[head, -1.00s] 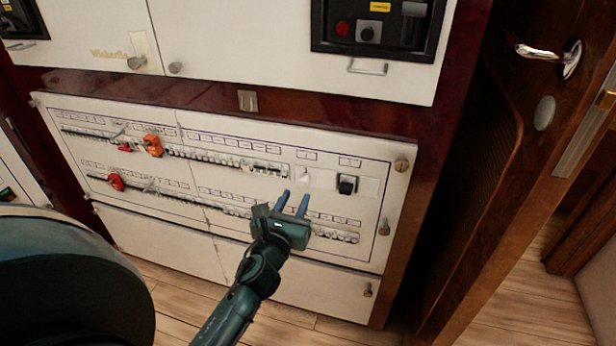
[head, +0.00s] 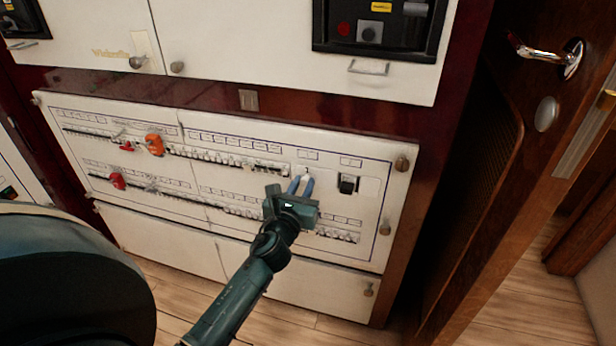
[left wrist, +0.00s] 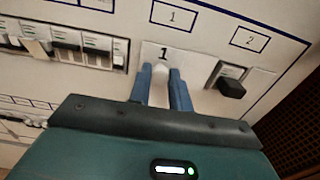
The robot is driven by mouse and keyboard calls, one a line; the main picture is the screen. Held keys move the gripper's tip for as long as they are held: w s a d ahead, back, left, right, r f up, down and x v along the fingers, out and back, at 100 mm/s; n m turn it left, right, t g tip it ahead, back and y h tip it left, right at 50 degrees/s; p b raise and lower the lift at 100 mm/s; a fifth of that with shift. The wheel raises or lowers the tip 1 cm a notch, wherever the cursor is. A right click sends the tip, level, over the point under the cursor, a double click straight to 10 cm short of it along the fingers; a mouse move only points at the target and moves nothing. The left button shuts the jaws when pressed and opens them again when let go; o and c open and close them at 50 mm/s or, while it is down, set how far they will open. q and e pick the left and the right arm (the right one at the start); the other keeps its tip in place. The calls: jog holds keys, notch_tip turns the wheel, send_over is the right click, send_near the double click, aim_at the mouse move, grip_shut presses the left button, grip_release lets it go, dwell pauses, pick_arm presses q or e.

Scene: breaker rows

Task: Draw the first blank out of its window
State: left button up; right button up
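The first blank (left wrist: 160,84) is a small white piece at the window under label 1 on the white breaker panel (head: 230,238). It stands between the two blue fingers of my left gripper (left wrist: 162,88), which fill in close on both sides of it. In the head view my left gripper (head: 301,187) reaches up from below to that window, its fingers near the panel face. The blank's base and the window edges are mostly hidden by the fingers. My right gripper is not in view.
A black block (head: 348,184) sits under label 2, just right of my fingers. Rows of breakers (head: 225,157) run left of the window, with orange (head: 154,144) and red (head: 118,181) pieces on them. Round knobs (head: 402,163) stand out at the panel's right edge.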

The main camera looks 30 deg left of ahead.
pick_arm(q)
grip_shut()
jog(key=shift+r, duration=0.1)
jog(key=shift+p+v, duration=0.35)
jog(key=shift+v, duration=1.3)
send_near(304, 183)
jog(key=shift+s+b, duration=0.3)
jog(key=shift+s, duration=0.4)
